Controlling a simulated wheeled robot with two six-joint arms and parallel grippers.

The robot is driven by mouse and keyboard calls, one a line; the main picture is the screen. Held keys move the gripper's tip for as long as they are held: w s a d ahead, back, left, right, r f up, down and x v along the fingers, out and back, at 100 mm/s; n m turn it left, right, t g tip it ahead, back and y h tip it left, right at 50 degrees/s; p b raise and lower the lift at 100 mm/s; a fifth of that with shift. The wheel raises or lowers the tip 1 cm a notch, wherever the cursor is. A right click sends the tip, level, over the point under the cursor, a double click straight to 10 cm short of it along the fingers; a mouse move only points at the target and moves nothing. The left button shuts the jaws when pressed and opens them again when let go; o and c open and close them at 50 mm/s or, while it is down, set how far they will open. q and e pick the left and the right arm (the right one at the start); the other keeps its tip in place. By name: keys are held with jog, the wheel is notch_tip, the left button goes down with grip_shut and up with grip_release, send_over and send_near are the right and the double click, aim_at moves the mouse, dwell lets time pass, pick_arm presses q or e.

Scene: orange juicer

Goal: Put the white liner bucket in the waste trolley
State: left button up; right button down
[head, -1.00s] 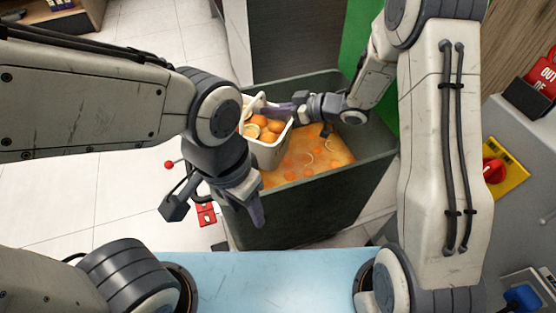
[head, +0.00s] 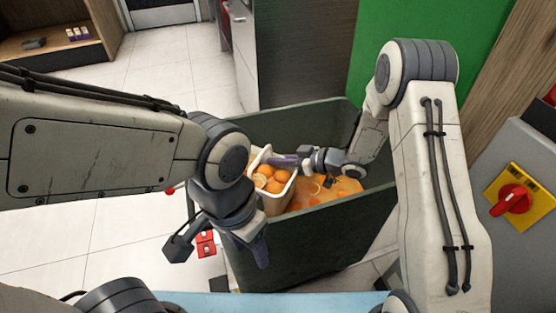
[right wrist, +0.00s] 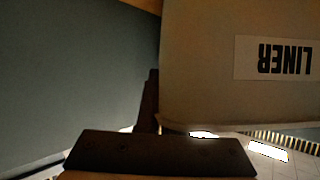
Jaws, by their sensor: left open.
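The white liner bucket (head: 279,203), with oranges in its top, shows in the head view at the left part of the waste trolley's opening. The dark green waste trolley (head: 315,240) holds orange pulp and peel. My right gripper (head: 278,161) is at the bucket's upper rim and appears shut on it. In the right wrist view the bucket wall (right wrist: 215,85) with an upside-down LINER label lies against a dark finger. Whether the bucket touches the pulp is unclear. My left gripper (head: 222,246) is open and empty, in front of the trolley's left end.
A red object (head: 205,243) is on the tiled floor left of the trolley. A grey machine with a red knob on a yellow plate (head: 515,199) stands at the right. A green panel (head: 410,45) is behind. The tiled floor at left is largely clear.

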jog(key=shift+f, duration=0.5)
jog(key=c, duration=1.1)
grip_release()
